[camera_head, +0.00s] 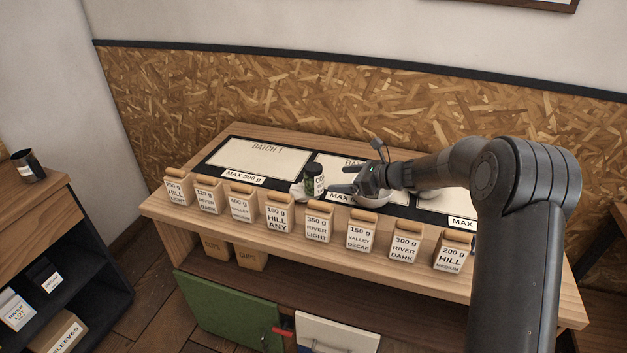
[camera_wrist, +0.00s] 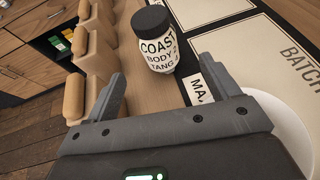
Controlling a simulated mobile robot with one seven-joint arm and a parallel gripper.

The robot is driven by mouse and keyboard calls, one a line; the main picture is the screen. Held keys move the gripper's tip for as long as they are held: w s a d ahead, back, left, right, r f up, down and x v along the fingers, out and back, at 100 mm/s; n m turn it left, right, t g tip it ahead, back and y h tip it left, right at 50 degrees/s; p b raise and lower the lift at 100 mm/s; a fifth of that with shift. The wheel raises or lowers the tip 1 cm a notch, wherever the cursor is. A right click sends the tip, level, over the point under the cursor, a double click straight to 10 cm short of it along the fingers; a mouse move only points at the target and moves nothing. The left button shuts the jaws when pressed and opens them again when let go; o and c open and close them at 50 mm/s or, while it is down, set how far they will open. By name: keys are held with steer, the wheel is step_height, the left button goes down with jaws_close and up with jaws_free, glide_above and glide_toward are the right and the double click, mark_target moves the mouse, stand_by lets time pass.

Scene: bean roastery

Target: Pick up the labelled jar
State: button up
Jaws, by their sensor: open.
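The labelled jar (camera_head: 315,181) has a black lid and a white label. It stands upright on the wooden bench, just left of my gripper (camera_head: 346,178). In the wrist view the jar (camera_wrist: 160,46) shows the words "COAST BODY 2 TANG". My gripper is open and empty, held low over the bench. In the wrist view its two fingers (camera_wrist: 168,86) point toward the jar, which is beyond the fingertips and not between them.
A white bowl (camera_head: 365,199) sits under my gripper, beside the right finger in the wrist view (camera_wrist: 285,112). Several labelled bags (camera_head: 278,217) line the bench's front edge. A "BATCH 1" card (camera_head: 258,160) lies left on a black mat, with clear space there.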

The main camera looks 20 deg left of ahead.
mark_target(314, 179)
steer(key=x, duration=1)
steer(key=shift+s+a, duration=0.1)
steer(key=shift+a, duration=0.25)
steer(key=shift+c, duration=0.2)
steer(key=c, duration=1.3)
steer(key=shift+o, duration=0.2)
steer(key=shift+r, duration=0.1)
